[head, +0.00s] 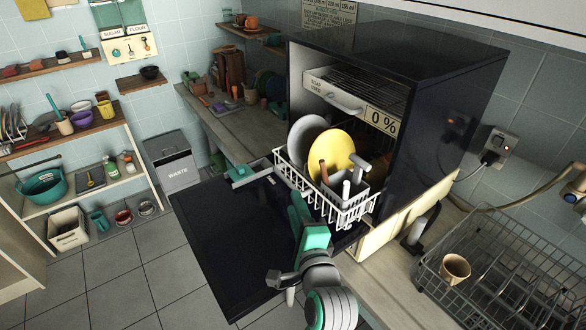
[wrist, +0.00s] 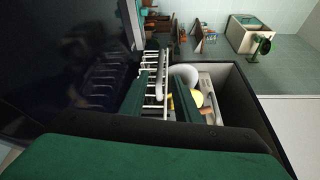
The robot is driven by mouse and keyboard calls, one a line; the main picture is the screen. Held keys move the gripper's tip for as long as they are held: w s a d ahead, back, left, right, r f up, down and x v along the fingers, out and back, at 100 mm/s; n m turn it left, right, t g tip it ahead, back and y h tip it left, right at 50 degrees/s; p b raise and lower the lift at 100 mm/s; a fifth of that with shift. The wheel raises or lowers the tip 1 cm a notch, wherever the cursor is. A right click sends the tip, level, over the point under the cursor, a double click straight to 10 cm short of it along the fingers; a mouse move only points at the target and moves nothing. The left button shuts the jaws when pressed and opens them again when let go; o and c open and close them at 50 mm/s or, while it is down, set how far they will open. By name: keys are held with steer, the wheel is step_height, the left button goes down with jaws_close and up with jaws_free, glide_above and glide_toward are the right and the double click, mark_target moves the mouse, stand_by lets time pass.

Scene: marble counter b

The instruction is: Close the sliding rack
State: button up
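The lower sliding rack (head: 350,214) is a white wire basket, pulled out of the dark dishwasher over its lowered door (head: 225,240). It carries a grey plate, a yellow plate (head: 330,152) and a cutlery basket. My gripper (head: 296,203) is at the rack's outer side, over the open door. In the wrist view the two green fingers (wrist: 161,95) are apart, with white rack bars (wrist: 152,80) showing between and beyond them. I cannot tell whether a finger touches the rack.
An upper rack (head: 355,90) sits inside the dishwasher above the lower one. A wire dish drainer (head: 500,275) with a cup stands on the counter at right. A waste bin (head: 172,160) stands beyond the door.

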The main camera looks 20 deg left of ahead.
mark_target(287, 179)
steer(key=x, duration=0.9)
steer(key=shift+w+a, duration=0.15)
steer(key=shift+w, duration=0.15)
steer(key=shift+w+a, duration=0.25)
steer(key=shift+w, duration=0.4)
steer(key=shift+s+a, duration=0.15)
jaws_close()
